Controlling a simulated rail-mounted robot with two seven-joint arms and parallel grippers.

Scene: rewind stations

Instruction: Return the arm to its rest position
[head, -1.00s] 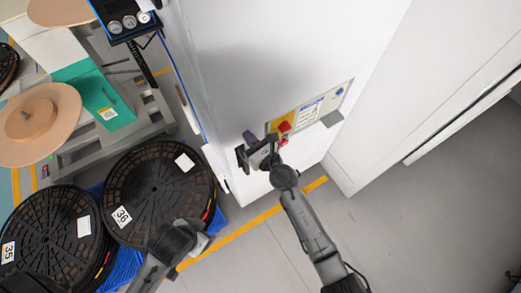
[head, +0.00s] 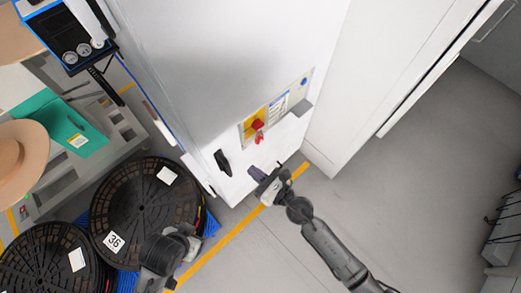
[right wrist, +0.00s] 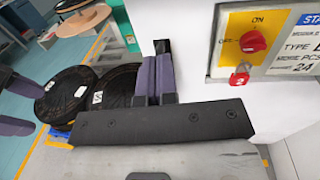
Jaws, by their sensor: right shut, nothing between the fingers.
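My right gripper (head: 255,172) is in front of the lower part of the white cabinet (head: 215,70), below the control panel and right of the black door handle (head: 222,162). It looks apart from both. In the right wrist view its purple-padded fingers (right wrist: 153,76) are shut together with nothing between them. My right arm (head: 325,245) reaches in from the lower right. Part of my left arm (head: 162,252) shows over the black reels; its gripper fingers are not visible.
The cabinet's panel has a red knob (head: 257,124) on a yellow plate and a red tag (head: 259,138) below. Black reels (head: 135,210) lie at the lower left on blue pallets. The grey floor (head: 420,210) at right is free.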

